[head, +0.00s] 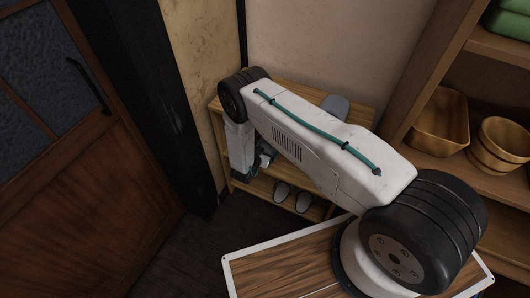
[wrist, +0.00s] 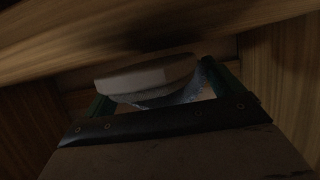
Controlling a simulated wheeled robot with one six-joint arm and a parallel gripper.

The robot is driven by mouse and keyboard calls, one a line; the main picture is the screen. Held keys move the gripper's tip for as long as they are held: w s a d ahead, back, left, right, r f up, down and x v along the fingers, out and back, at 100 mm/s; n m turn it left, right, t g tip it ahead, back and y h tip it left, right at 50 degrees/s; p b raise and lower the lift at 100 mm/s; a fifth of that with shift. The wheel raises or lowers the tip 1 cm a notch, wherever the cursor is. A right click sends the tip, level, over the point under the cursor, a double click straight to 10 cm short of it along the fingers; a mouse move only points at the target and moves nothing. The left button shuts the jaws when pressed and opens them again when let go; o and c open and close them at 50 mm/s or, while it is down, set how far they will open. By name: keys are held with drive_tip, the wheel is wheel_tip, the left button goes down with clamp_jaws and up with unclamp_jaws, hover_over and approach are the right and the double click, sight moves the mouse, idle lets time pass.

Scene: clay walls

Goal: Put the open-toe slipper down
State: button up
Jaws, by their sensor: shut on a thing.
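The open-toe slipper (wrist: 148,78) is between the fingers of my gripper (wrist: 160,92) in the wrist view, with a pale sole edge and a blue-grey part under it. My gripper is shut on it. A wooden board runs close above and beyond it; I cannot tell whether the slipper touches any wood. In the head view my gripper (head: 262,158) is at the left front of a wooden shoe rack (head: 322,212), at about the level between its top and lower shelf. My arm hides much of the rack, and the held slipper is not clear there.
Pale slippers (head: 292,196) sit on the rack's lower shelf, right of my gripper. A grey item (head: 336,105) is on the rack's top. Wooden tubs (head: 438,122) stand on a shelf unit at right. A wooden door (head: 75,170) is at left, with dark floor between.

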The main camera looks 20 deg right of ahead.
drive_tip(key=shift+f, duration=0.85)
drive_tip(key=o, duration=0.7)
drive_tip(key=shift+f, duration=0.1)
drive_tip(key=v, duration=1.2)
